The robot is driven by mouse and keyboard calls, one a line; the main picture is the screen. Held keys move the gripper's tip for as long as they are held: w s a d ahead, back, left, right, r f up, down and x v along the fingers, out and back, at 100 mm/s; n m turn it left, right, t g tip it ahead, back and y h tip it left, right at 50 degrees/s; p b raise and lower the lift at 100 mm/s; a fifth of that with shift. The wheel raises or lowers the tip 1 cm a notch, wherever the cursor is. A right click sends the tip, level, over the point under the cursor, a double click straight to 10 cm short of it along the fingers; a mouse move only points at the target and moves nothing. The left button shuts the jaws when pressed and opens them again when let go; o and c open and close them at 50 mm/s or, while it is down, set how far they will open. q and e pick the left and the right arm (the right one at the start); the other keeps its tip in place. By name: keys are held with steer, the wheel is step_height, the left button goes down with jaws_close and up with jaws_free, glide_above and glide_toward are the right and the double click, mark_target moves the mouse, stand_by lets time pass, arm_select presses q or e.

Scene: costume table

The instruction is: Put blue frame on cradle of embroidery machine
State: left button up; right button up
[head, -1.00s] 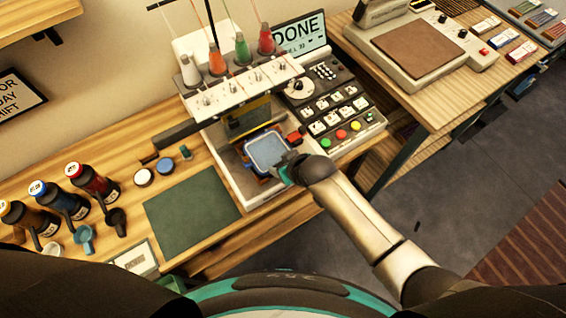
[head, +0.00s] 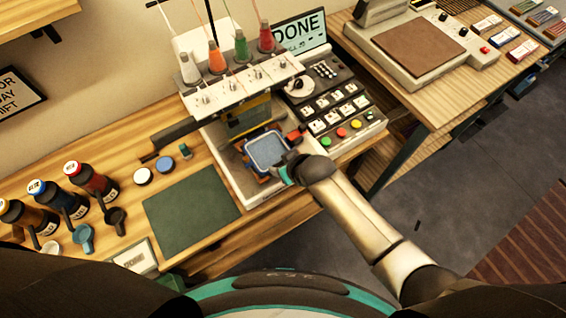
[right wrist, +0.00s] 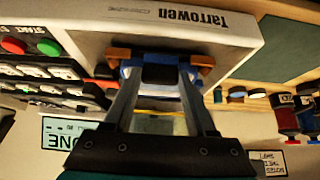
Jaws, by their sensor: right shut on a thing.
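The blue frame (head: 266,152), a rounded square with a pale blue-grey face, is at the front of the embroidery machine (head: 240,88), below its needle head. It also shows edge-on in the right wrist view (right wrist: 128,72). Orange parts of the cradle (head: 248,165) show around the frame's edges, and orange blocks (right wrist: 204,60) sit at both ends of it in the right wrist view. My right gripper (head: 283,171) is shut on the frame's near right edge. I cannot tell whether the frame rests fully on the cradle. My left gripper is not in view.
A control panel (head: 335,110) with buttons stands right of the machine. A green mat (head: 192,215) lies to its left, with several bottles (head: 88,182) and cups beyond. A heat press (head: 420,45) stands on the right table.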

steer(key=o, duration=1.4)
steer(key=shift+c, duration=0.2)
step_height(320, 180, up, 4)
steer(key=p, duration=0.5)
steer(key=shift+r, duration=0.2)
